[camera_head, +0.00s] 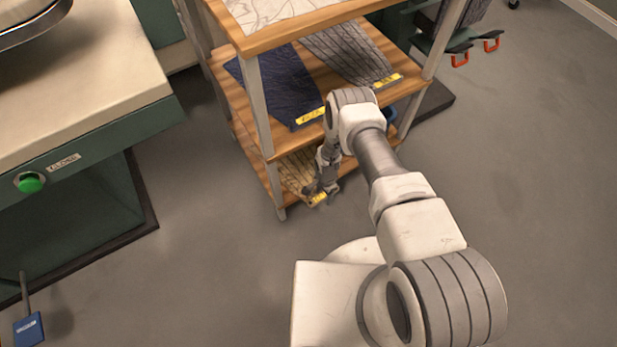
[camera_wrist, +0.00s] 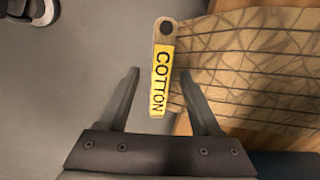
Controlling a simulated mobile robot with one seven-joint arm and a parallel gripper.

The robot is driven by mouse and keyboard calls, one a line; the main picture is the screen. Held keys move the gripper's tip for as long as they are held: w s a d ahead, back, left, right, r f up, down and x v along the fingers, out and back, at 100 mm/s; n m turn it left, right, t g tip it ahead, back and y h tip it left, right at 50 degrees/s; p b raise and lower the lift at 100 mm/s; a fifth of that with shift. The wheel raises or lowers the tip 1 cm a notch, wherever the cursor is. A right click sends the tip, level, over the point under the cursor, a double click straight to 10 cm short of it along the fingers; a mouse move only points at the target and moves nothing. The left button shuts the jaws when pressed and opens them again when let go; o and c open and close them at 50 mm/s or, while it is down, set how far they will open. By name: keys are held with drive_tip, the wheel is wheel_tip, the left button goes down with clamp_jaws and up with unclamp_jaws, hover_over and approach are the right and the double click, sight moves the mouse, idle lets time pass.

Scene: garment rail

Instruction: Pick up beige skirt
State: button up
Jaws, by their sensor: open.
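The beige skirt (camera_head: 297,172), with a dark line pattern, lies on the bottom wooden shelf of the rack. A yellow tag hangs at its front edge. In the wrist view the skirt (camera_wrist: 255,70) fills the right side, and its yellow tag (camera_wrist: 161,80) reads COTTON. My gripper (camera_wrist: 158,80) is open, with one finger on each side of the tag in this view. The fingers do not close on it, and I cannot tell the depth between them. In the head view my gripper (camera_head: 318,192) is at the shelf's front, partly covering the skirt.
The middle shelf above holds a dark blue garment (camera_head: 280,85) and a grey striped garment (camera_head: 350,52), both tagged yellow. A rack post (camera_head: 262,110) stands left of my arm. A green-sided machine (camera_head: 75,130) is at the left. The floor (camera_head: 200,240) in front is clear.

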clamp_jaws()
drive_tip(key=shift+r, duration=0.15)
idle(0.5)
